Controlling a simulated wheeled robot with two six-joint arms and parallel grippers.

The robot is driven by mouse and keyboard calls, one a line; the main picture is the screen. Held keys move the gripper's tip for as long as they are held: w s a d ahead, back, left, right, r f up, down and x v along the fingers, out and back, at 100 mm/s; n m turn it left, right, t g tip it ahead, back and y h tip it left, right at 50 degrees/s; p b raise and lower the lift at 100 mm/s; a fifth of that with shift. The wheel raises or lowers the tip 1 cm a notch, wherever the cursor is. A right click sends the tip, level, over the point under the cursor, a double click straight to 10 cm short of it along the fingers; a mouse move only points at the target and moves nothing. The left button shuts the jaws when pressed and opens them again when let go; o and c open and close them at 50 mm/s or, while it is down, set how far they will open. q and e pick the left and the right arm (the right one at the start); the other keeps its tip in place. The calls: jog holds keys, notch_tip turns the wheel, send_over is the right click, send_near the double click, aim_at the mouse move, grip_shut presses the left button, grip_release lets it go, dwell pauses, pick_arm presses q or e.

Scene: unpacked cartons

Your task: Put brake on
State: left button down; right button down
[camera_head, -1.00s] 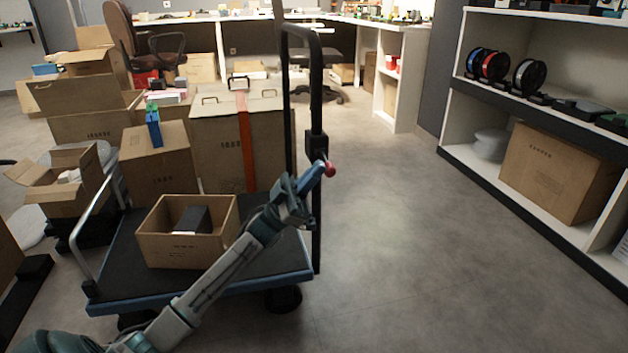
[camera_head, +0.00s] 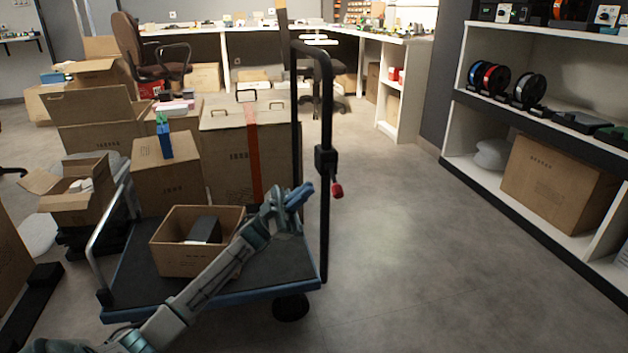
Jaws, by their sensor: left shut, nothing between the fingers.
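A flat cart (camera_head: 133,291) with a dark deck and blue edge stands at the centre left. Its black upright handle (camera_head: 326,100) rises at the right end. A black clamp on the handle post carries a small lever with a red knob (camera_head: 337,190), which hangs low beside the post. It looks like the brake. My left gripper (camera_head: 306,190) has blue fingers that are shut and empty. It is just left of the handle post, apart from the red knob. My right gripper is not in view.
An open carton (camera_head: 172,257) with a dark item sits on the cart, below my left arm. Closed cartons (camera_head: 228,150) stand behind it. A white shelf (camera_head: 470,165) is at the right. The floor between cart and shelf is clear.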

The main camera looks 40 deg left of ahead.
pick_arm(q)
jog(key=w+p+v, duration=0.1)
jog(key=v, duration=0.5)
jog(key=shift+s+a+f, duration=0.15)
jog(key=shift+s+a, duration=0.1)
